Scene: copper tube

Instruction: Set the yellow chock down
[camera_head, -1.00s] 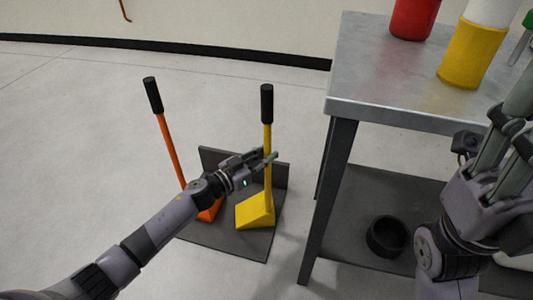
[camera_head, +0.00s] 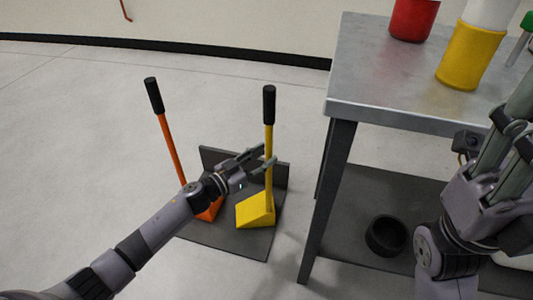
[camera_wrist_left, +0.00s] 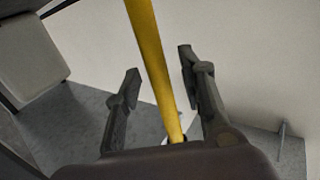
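The yellow chock (camera_head: 255,210) sits on a dark base plate (camera_head: 240,241) on the floor, its yellow handle with black grip standing nearly upright. My left gripper (camera_head: 266,160) is at the handle, below the black grip. In the left wrist view, the yellow handle (camera_wrist_left: 156,65) passes between the spread fingers of the left gripper (camera_wrist_left: 158,68), with gaps on both sides. My right gripper (camera_head: 508,125) is at the right edge, partly cut off, by the metal table; whether it is open is unclear.
An orange chock (camera_head: 170,150) with a black grip stands left of the yellow one on the plate. A metal table (camera_head: 390,95) to the right holds red and yellow-white containers. A black ring-shaped item (camera_head: 386,236) lies on its lower shelf. The floor at left is clear.

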